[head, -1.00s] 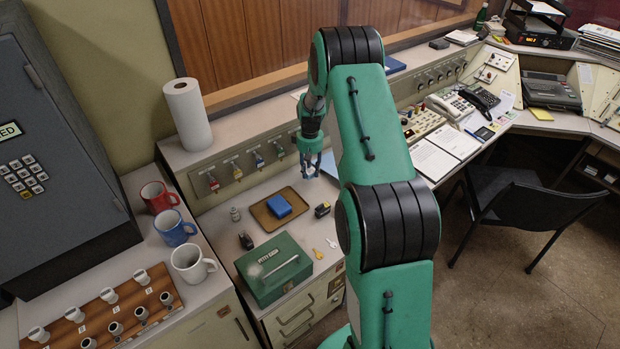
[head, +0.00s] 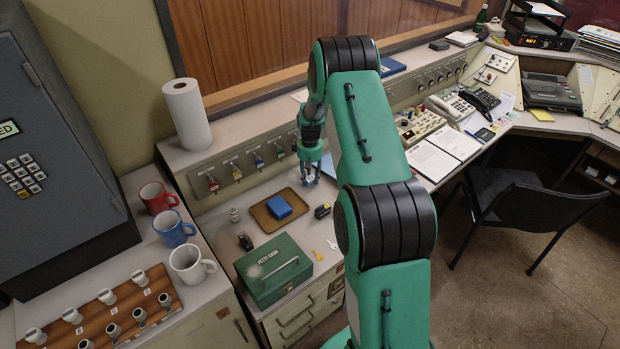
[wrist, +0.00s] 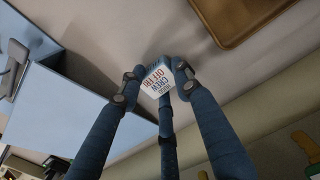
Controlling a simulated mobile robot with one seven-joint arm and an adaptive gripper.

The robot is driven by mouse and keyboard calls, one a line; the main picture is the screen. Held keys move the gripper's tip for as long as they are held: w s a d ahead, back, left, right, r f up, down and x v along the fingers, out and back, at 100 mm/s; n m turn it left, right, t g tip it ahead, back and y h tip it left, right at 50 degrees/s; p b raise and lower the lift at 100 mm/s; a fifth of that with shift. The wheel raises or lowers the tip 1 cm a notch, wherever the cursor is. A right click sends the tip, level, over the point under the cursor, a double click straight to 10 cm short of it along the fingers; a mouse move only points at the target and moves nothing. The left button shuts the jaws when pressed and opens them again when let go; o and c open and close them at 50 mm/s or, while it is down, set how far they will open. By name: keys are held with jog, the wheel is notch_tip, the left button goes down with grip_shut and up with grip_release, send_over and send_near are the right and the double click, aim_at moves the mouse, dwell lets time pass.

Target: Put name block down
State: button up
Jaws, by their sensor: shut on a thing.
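The name block (wrist: 157,80) is a small white block with dark and red lettering in the wrist view. My gripper (wrist: 156,84) is shut on it, with its blue fingers around it. In the head view my gripper (head: 310,177) points down over the desk, right of the brown tray, and the block (head: 309,179) shows as a pale spot between the fingertips. I cannot tell whether the block touches the desktop.
The brown tray (head: 262,222) holds a blue item (head: 279,206) and also shows in the wrist view (wrist: 235,38). A black-and-yellow item (head: 322,211), keys (head: 318,255) and a green cash box (head: 273,270) stand nearby. A light blue surface (wrist: 60,115) fills the wrist view's left side.

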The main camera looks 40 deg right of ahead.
aim_at(310, 178)
jog(key=shift+f, duration=0.15)
jog(key=o, duration=1.1)
jog(key=shift+c, duration=0.2)
notch_tip(310, 178, up, 12)
jog(key=p, duration=0.2)
jog(key=shift+p, duration=0.4)
jog(key=shift+r, duration=0.2)
